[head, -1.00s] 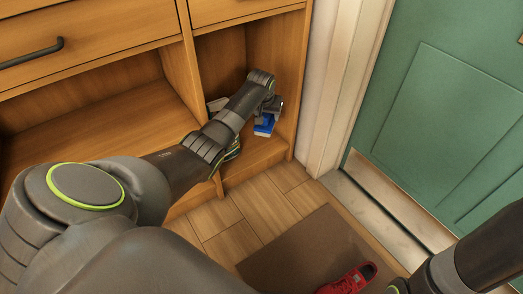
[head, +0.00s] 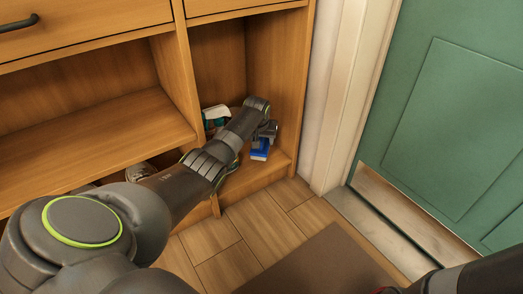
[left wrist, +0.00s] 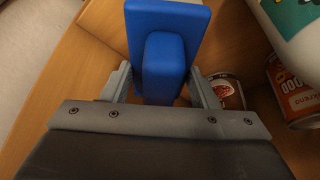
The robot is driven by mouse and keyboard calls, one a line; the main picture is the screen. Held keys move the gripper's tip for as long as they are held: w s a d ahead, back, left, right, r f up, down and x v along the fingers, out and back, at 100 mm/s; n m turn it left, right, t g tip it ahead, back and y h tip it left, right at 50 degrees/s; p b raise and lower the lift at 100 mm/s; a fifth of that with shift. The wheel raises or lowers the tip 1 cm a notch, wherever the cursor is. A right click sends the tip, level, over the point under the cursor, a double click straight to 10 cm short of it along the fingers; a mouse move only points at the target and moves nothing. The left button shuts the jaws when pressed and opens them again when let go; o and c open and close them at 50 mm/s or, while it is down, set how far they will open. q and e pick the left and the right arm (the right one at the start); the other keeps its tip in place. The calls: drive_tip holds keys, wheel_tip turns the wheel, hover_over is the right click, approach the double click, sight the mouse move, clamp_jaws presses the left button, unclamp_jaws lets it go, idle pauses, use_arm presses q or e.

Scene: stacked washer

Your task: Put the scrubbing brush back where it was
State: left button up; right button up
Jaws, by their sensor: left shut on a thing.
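The scrubbing brush (head: 260,149) is blue and shows below my left gripper (head: 265,134) in the head view, inside the narrow right-hand cubby. In the left wrist view the brush (left wrist: 165,62) sits between the two fingers of my left gripper (left wrist: 164,85), which are shut on its raised middle part. The cubby's wooden floor (head: 250,178) lies under and in front of it. I cannot tell whether the brush touches the floor. My right arm shows at the lower right of the head view, but its gripper is not clearly in view.
A white and teal bottle (head: 215,117) stands in the cubby left of my gripper. The left wrist view also shows an orange can (left wrist: 296,93) and another can (left wrist: 228,92) close to the right finger. The cubby's right side panel (head: 285,90) is near the gripper.

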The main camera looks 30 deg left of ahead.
use_arm(q)
wheel_tip(320, 180, down, 4)
drive_tip(key=b, duration=0.2)
drive_tip(key=shift+r+b, duration=0.2)
drive_tip(key=shift+b, duration=0.15)
drive_tip(key=shift+r, duration=0.15)
drive_tip(key=o, duration=1.1)
